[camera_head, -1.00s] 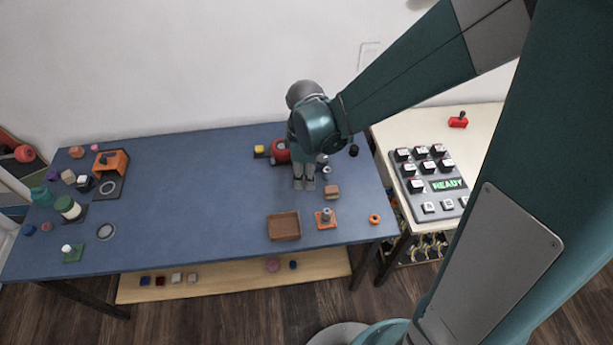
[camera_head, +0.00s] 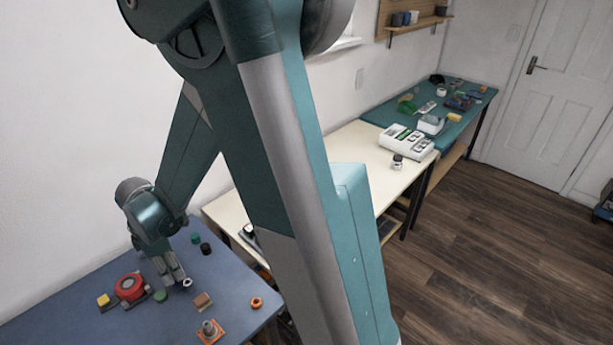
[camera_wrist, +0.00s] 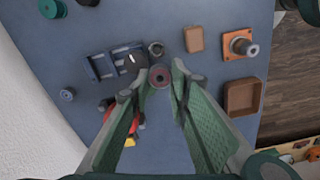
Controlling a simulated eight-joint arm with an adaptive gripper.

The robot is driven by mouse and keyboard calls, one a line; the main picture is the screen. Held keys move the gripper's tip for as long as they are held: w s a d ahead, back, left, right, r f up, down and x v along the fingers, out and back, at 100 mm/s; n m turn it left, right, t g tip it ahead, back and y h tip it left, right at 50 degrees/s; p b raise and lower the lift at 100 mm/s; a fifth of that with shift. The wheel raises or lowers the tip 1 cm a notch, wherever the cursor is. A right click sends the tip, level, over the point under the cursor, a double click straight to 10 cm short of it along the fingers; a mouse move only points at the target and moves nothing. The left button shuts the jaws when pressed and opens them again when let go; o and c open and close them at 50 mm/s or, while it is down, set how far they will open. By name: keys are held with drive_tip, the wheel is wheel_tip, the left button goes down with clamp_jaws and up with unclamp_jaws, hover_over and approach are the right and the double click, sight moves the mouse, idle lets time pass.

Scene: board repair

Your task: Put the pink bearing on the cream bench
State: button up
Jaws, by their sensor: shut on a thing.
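My gripper (camera_head: 174,279) points down over the blue bench (camera_head: 60,325). In the wrist view its two fingers are closed on a small pinkish ring with a dark centre, the pink bearing (camera_wrist: 160,77), held between the fingertips. In the head view the bearing is too small or hidden to make out. The cream bench (camera_head: 358,150) stands to the right of the blue bench in the head view. My arm hides its middle.
A white device (camera_head: 405,142) and a small jar (camera_head: 397,161) stand on the cream bench's far part. A teal bench lies beyond.

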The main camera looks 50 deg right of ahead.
drive_tip(key=w+d, duration=0.9)
drive_tip(key=d, duration=0.1)
drive_tip(key=w+d+p, duration=0.1)
drive_tip(key=w+d, duration=0.2)
drive_tip(key=d, duration=0.9)
drive_tip(key=w+d+p, duration=0.1)
drive_tip(key=w+d, duration=0.3)
drive_tip(key=d, duration=0.8)
drive_tip(key=w+d, duration=0.3)
drive_tip(key=d, duration=0.8)
drive_tip(key=shift+w+d+f+p, duration=0.25)
drive_tip(key=shift+d+p, duration=0.15)
drive_tip(key=shift+f, duration=0.1)
drive_tip(key=shift+f+b, duration=0.45)
drive_tip(key=shift+f, duration=2.6)
drive_tip(key=shift+f, duration=1.85)
drive_tip(key=shift+f+b, duration=0.2)
drive_tip(key=shift+b, duration=0.2)
